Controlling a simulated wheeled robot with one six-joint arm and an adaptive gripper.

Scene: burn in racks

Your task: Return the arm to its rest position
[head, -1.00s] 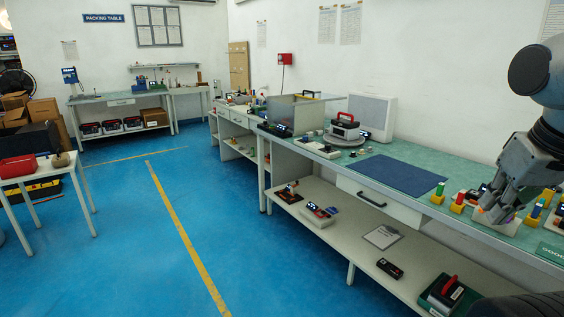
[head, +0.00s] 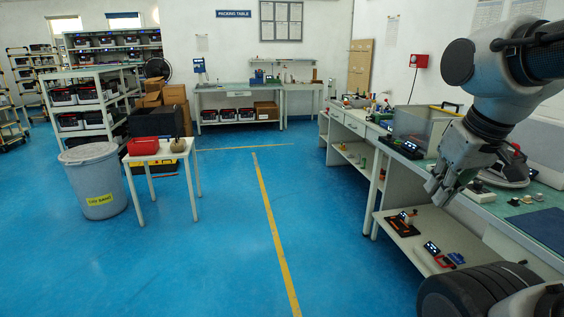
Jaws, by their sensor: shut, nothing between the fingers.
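My gripper (head: 438,192) hangs at the right of the head view, at the end of my bent grey arm. Its fingers point down and a little left. It is shut and holds nothing. In the picture it overlaps the near edge of the long green-topped workbench (head: 482,205); I cannot tell its exact height or whether it is above the bench or in front of it.
A blue mat (head: 544,226) lies on the bench. Devices such as an orange-topped unit (head: 403,219) sit on its lower shelf. A grey bin (head: 94,180) and a white table (head: 160,150) stand left. The blue floor (head: 232,235) between is clear.

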